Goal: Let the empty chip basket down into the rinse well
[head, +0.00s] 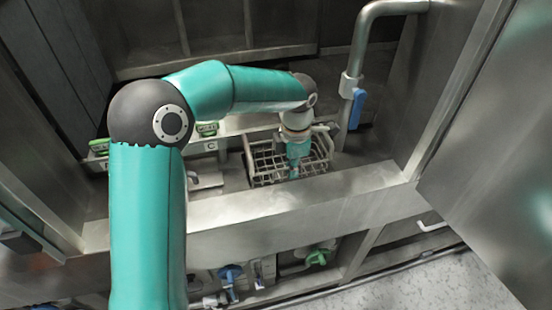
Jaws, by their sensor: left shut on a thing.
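The chip basket (262,167) is a grey wire basket and looks empty. It sits in or just over an opening behind the steel front ledge, which I take as the rinse well. The ledge hides its lower front, so I cannot tell whether its bottom touches anything. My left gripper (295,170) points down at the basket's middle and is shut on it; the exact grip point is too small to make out. My left arm comes in from the left and arches over the ledge. My right gripper is not in view.
A bent steel pipe (357,50) with a blue lever (357,108) stands right behind the basket. A steel front ledge (300,200) runs before it. Blue (229,275) and green (318,257) valves sit below. A large steel panel (505,160) closes the right.

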